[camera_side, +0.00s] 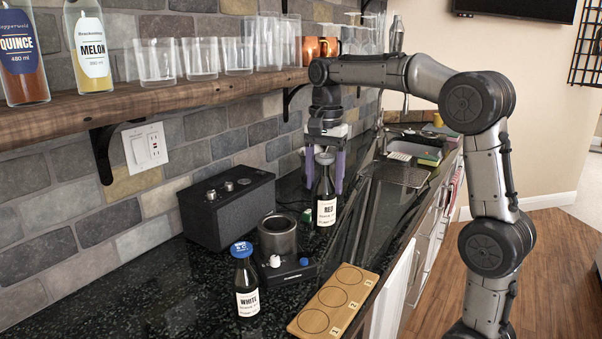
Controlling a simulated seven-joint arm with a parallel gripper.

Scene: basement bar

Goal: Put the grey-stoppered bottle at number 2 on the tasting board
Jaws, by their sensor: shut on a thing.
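The grey-stoppered bottle (326,212) is dark with a white label reading RED. It is upright over the counter, behind the tasting board; I cannot tell whether its base touches the counter. My gripper (325,170) points down from above, with its purple fingers either side of the bottle's top, shut on it. The wooden tasting board (345,303) lies flat at the front of the counter. It has three round marks in a row with small numbers along its right side; the middle mark is number 2. All three marks are empty.
A blue-capped bottle labelled WHITE (247,285) stands left of the board. A dark device with a metal cup (278,238) stands between the two bottles. A black speaker box (228,205) is by the wall. A wooden shelf (150,104) with glasses and bottles overhangs the left side.

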